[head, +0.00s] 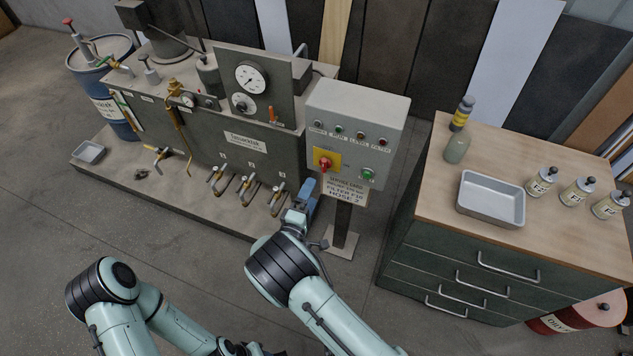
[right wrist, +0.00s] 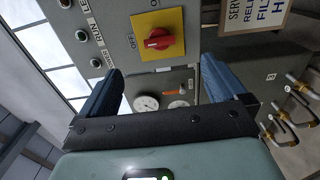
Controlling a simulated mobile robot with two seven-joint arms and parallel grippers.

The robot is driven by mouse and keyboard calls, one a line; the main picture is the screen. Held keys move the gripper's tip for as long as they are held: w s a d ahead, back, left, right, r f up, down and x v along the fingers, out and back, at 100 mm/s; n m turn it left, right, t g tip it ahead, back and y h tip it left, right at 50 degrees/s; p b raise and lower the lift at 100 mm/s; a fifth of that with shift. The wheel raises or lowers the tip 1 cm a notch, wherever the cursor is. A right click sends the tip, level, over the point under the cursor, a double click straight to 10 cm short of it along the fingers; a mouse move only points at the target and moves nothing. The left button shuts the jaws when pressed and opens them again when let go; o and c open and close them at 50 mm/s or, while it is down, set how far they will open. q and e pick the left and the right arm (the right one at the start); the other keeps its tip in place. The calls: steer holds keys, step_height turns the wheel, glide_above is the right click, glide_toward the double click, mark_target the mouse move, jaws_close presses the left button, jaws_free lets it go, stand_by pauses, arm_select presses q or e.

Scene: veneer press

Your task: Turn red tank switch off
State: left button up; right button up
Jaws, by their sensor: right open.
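The red rotary switch (head: 325,162) sits on a yellow plate on the front of the grey control box. In the right wrist view the red switch (right wrist: 158,40) is just beyond the fingertips, above the gap between them, with OFF lettering to its left and ON lettering above. Its handle looks roughly crosswise in that view. My right gripper (head: 309,190) is open, with blue fingers, just below and left of the box. It also shows in the right wrist view (right wrist: 162,72), empty and apart from the switch.
The control box (head: 378,105) also carries indicator lamps and a green button (head: 368,174). A sign (head: 345,190) hangs below it, over its post. The tank (head: 235,145) with several taps stands left. A drawer cabinet (head: 480,255) stands right.

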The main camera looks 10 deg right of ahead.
arm_select(q)
steer(key=shift+f, duration=0.15)
arm_select(e)
steer(key=v, duration=0.4)
steer(key=shift+d, duration=0.1)
steer(key=s+d+f+m+g+y+p, duration=0.1)
steer(key=s+d+f+m+g+y, duration=0.3)
steer(key=f, duration=0.5)
steer(key=s+d+f+m+g+y, duration=0.1)
steer(key=s+d+f+m+g, duration=0.15)
steer(key=s+d+f, duration=0.45)
arm_select(q)
steer(key=r, duration=0.1)
steer(key=w+r+p, duration=0.1)
steer(key=r, duration=0.1)
steer(key=shift+w+r+p, duration=0.15)
steer(key=shift+w+p, duration=0.05)
steer(key=shift+p, duration=0.1)
arm_select(e)
steer(key=s+a+f+m+g+y, duration=0.1)
steer(key=s+a+m+g+y, duration=0.2)
steer(key=s, duration=0.7)
steer(key=s+a+f+m+g+y, duration=0.2)
steer(key=s+m+g+y, duration=0.3)
steer(key=s, duration=0.6)
steer(key=shift+a+m+g+y, duration=0.45)
steer(key=shift+a+g, duration=0.15)
steer(key=shift+g, duration=0.15)
steer(key=shift+w, duration=0.1)
